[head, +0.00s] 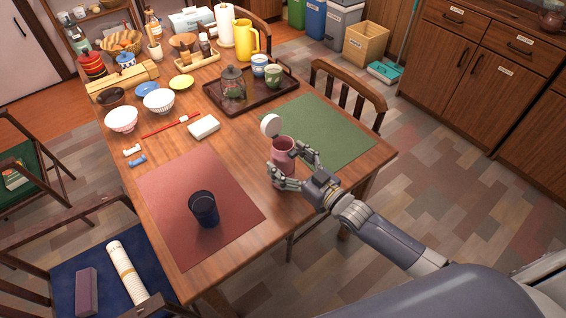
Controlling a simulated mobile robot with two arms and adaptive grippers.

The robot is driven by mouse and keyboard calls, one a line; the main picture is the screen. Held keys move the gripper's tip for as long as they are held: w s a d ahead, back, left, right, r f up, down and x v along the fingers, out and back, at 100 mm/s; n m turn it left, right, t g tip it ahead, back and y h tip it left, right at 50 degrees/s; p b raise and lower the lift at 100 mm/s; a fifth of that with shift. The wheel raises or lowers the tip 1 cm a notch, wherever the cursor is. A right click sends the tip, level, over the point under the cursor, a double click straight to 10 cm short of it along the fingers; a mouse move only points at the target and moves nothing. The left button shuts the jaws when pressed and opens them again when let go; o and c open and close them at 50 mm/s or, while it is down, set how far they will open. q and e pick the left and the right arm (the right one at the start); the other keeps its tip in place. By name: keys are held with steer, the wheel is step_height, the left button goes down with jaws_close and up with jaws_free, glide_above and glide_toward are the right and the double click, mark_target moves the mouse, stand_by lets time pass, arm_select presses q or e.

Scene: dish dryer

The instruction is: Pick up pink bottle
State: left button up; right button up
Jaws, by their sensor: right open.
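The pink bottle (284,152) stands upright on the table, between the red placemat and the green placemat. Its round white-faced lid (271,125) is flipped open at the top. My right gripper (289,167) reaches in from the lower right. It is open, with one finger at the front of the bottle and the other at its right side. I cannot tell whether the fingers touch the bottle. They hide part of its lower right side. My left gripper is not in view.
A dark cup (204,208) stands on the red placemat (165,190). The green placemat (335,135) is bare. A brown tray (215,103) with a glass teapot and cups lies behind the bottle. A white box (204,127) lies to its left. Chairs stand around the table.

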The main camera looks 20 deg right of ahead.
mark_target(283, 148)
steer(key=shift+x, duration=1)
steer(key=shift+f, duration=0.1)
steer(key=c, duration=1.6)
steer(key=shift+o, duration=0.2)
steer(key=shift+r, duration=0.25)
steer(key=shift+r, duration=1.6)
steer(key=s+r, duration=0.1)
steer(key=s, duration=1.4)
steer(key=shift+s+d+r+b, duration=0.25)
steer(key=shift+s+b, duration=0.05)
steer(key=shift+s, duration=0.1)
